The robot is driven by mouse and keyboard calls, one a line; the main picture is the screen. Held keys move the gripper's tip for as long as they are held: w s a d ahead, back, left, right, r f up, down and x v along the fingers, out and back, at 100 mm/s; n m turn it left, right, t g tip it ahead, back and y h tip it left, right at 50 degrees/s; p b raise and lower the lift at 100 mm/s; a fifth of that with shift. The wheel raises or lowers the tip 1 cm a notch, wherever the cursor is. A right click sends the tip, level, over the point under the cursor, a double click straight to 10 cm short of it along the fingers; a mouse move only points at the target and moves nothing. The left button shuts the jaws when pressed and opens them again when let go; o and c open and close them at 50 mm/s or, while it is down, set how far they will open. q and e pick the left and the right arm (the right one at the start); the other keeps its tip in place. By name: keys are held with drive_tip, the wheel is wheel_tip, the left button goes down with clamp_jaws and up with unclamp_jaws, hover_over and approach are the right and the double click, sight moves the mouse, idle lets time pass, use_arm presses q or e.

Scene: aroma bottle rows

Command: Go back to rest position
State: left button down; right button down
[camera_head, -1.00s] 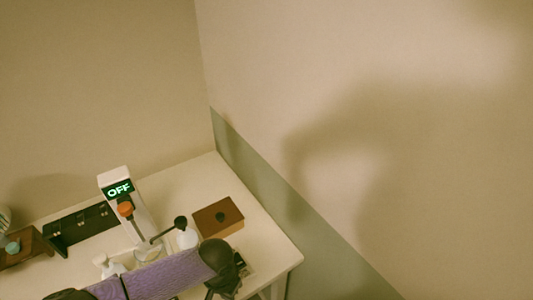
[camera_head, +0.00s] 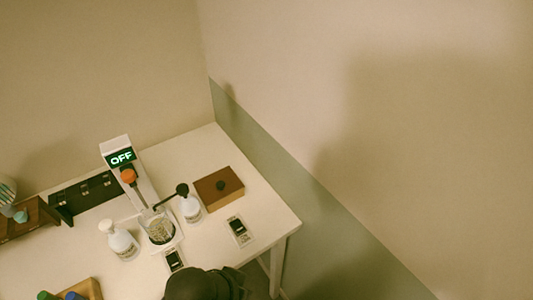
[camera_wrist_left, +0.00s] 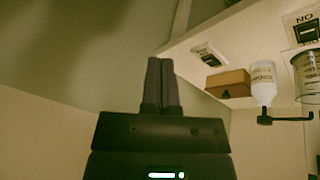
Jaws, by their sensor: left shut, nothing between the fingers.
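In the left wrist view my left gripper (camera_wrist_left: 161,85) has its two dark fingers together with nothing between them. It points at bare wall and floor, clear of the white table (camera_wrist_left: 225,35), which shows upside down at upper right. In the head view a dark part of my arm shows at the bottom edge, in front of the table (camera_head: 210,255); the fingers cannot be made out there. My right gripper is in neither view.
A white device with an OFF display (camera_head: 121,157) stands on the table over a glass beaker (camera_head: 160,230). Beside it are white bottles (camera_head: 122,243) (camera_head: 191,208), a brown box (camera_head: 219,188) and a small switch panel (camera_head: 239,231). A wooden tray (camera_head: 92,289) is at lower left.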

use_arm(q)
drive_tip(key=s+a+r+n+y, duration=0.25)
drive_tip(key=s+a, duration=0.25)
drive_tip(key=a, duration=0.5)
wheel_tip(320, 180, down, 30)
drive_tip(key=s+b, duration=0.2)
drive_tip(key=b, duration=0.9)
drive_tip(key=s+a+f+g+y+b, duration=0.1)
drive_tip(key=s+f+b, duration=0.8)
drive_tip(key=f, duration=1)
drive_tip(key=s+a+g, duration=0.1)
drive_tip(key=s+a, duration=0.1)
drive_tip(key=s, duration=0.2)
drive_tip(key=shift+s, duration=0.35)
drive_tip(key=shift+a+m, duration=0.1)
drive_tip(key=shift+m, duration=0.15)
